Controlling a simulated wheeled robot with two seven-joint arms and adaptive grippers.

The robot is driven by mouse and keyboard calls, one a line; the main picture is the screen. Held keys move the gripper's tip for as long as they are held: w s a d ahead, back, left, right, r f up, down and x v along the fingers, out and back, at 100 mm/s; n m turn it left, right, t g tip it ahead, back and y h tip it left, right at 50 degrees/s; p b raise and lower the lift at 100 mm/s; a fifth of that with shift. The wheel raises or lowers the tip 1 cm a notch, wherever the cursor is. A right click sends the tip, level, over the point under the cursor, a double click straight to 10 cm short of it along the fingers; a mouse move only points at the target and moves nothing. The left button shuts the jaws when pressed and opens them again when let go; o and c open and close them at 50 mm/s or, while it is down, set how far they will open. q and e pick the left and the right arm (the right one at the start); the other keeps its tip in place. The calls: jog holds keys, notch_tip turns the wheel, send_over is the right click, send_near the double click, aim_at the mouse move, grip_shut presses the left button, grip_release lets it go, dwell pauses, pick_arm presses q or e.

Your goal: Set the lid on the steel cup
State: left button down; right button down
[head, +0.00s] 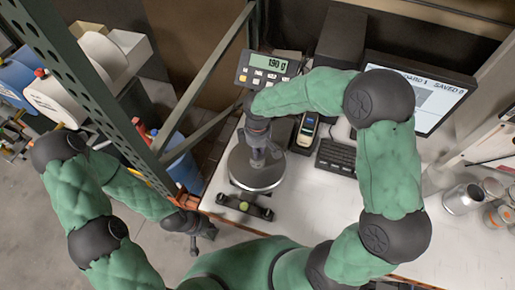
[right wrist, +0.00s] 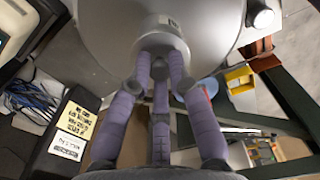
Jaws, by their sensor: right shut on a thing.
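My right gripper (head: 264,152) is over the round metal pan (head: 257,181) of the scale. In the right wrist view its purple fingers (right wrist: 160,75) are closed around a small pale grey round piece (right wrist: 160,42), which looks like the lid; the fingers hide much of it. Behind it is a large grey disc (right wrist: 105,30), which looks like the pan. I cannot tell whether the held piece touches it. An open steel cup (head: 462,198) stands on the table at the right. My left gripper (head: 203,236) hangs low, off the table's left edge; its finger opening is unclear.
The scale display (head: 270,68) stands behind the pan. A handheld device (head: 305,132), a keyboard (head: 338,156) and a monitor (head: 425,90) are at the back. Small jars (head: 497,212) stand beside the steel cup. A metal rack post (head: 75,80) rises at the left.

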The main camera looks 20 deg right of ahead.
jog(key=shift+f, duration=0.25)
jog(key=c, duration=1.1)
grip_release()
notch_tip(320, 180, up, 12)
